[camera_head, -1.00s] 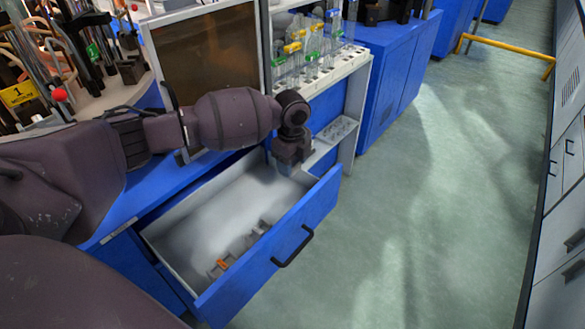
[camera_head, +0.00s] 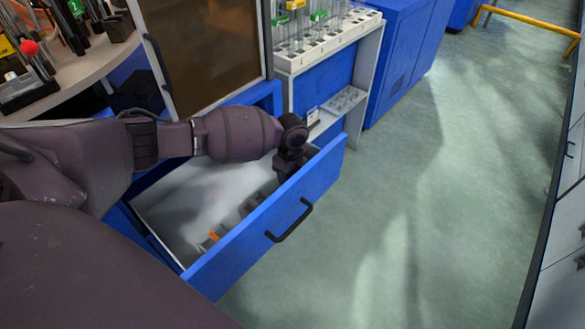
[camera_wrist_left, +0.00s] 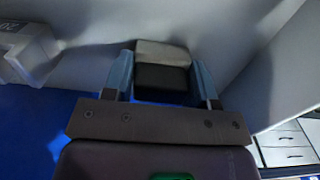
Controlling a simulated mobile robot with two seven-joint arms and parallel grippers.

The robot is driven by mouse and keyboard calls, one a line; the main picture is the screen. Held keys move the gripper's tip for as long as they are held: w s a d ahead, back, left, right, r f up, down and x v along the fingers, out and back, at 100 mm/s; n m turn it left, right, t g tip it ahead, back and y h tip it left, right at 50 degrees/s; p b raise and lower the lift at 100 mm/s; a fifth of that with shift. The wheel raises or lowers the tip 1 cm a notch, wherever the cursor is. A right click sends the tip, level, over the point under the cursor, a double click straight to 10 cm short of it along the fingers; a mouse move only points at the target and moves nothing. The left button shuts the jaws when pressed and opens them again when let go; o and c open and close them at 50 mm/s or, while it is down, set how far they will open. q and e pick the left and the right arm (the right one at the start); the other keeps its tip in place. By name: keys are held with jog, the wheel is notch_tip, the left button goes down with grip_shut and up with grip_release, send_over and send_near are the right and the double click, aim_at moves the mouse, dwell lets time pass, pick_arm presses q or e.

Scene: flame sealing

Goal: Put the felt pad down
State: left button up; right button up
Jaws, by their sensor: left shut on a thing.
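The felt pad (camera_wrist_left: 161,70) shows in the left wrist view as a small block, pale grey on one side and dark on the other. My left gripper (camera_wrist_left: 162,80) is shut on it, with a blue-grey finger on each side. In the head view my left gripper (camera_head: 287,170) is down inside the open drawer (camera_head: 270,232), at its far right end near the front panel. The pad is hidden there behind the gripper and drawer front. The wrist view shows pale drawer surfaces close around the pad; I cannot tell whether it touches the floor. My right gripper is not in view.
Several small items, one with an orange part (camera_head: 210,238), lie in the drawer along its front. A pale block with markings (camera_wrist_left: 28,52) is left of the gripper. A tube rack (camera_head: 328,42) stands beyond the drawer. The drawer's rear floor is clear.

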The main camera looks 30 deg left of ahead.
pick_arm(q)
jog(key=o, duration=0.8)
jog(key=shift+o, duration=0.2)
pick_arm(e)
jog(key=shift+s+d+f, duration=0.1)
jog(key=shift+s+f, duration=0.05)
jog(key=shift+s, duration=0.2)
pick_arm(q)
jog(key=shift+f, duration=0.2)
notch_tip(320, 180, up, 6)
jog(key=shift+s+p, duration=0.1)
jog(key=shift+p, duration=0.75)
notch_tip(320, 180, up, 4)
jog(key=shift+s+f+p, duration=0.1)
jog(key=shift+f+p, duration=0.15)
jog(key=shift+p, duration=0.2)
jog(key=shift+r, duration=0.7)
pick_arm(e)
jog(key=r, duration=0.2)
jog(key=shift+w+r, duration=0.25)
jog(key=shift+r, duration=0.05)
